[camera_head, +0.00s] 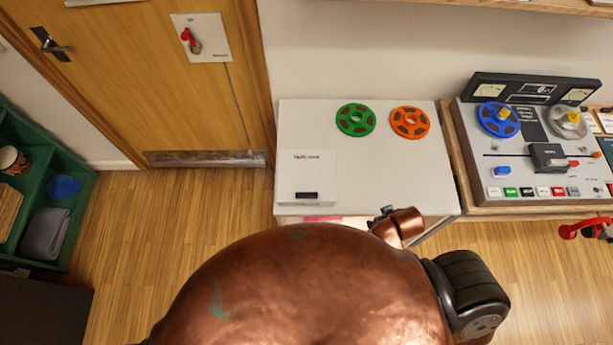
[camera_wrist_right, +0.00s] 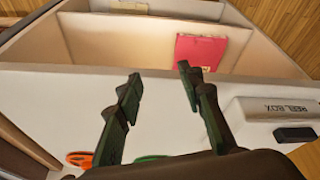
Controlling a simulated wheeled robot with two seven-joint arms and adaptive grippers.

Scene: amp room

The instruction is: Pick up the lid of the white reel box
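The white reel box (camera_head: 307,175) stands at the front left of the white table top, closed by its flat white lid, with a black bar-shaped piece (camera_head: 306,195) near its front edge. In the right wrist view the box (camera_wrist_right: 262,106) is at the right, lettered "REEL BOX", with the black piece (camera_wrist_right: 294,134) beside it. My right gripper (camera_wrist_right: 158,72) is open and empty at the table's front edge, to one side of the box and apart from it. In the head view only a small dark part of it (camera_head: 383,212) shows past my copper arm. My left gripper is out of view.
A green reel (camera_head: 356,120) and an orange reel (camera_head: 410,122) lie at the back of the table (camera_head: 385,170). Below the top is an open shelf with a red folder (camera_wrist_right: 200,52). A tape machine (camera_head: 540,150) stands at the right. The middle of the table is clear.

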